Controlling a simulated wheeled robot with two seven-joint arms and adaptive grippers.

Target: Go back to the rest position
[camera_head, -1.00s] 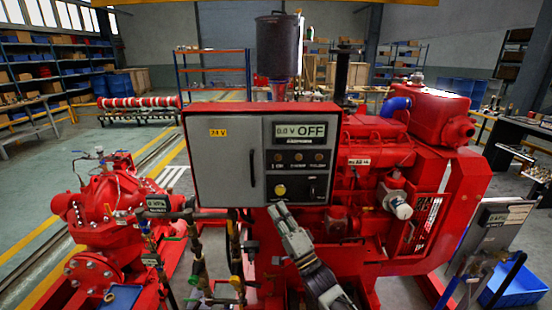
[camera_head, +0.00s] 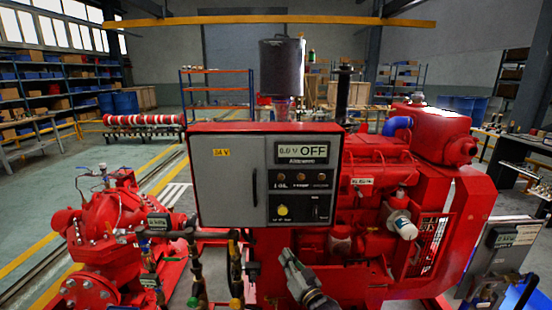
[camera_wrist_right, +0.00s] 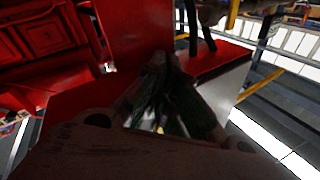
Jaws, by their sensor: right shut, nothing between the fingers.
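My right gripper (camera_head: 290,262) shows at the bottom middle of the head view, below the control panel and in front of the red engine. It is shut and empty, pointing up and to the left. Its dark fingers (camera_wrist_right: 165,95) show blurred in the right wrist view, with red metalwork around them. My left gripper is not in view.
The red diesel engine (camera_head: 375,165) stands behind and right of the panel. A red pump (camera_head: 105,220) with pipes and valves stands at the left. A grey box (camera_head: 510,240) stands at the right. Open floor (camera_head: 35,195) lies at the far left.

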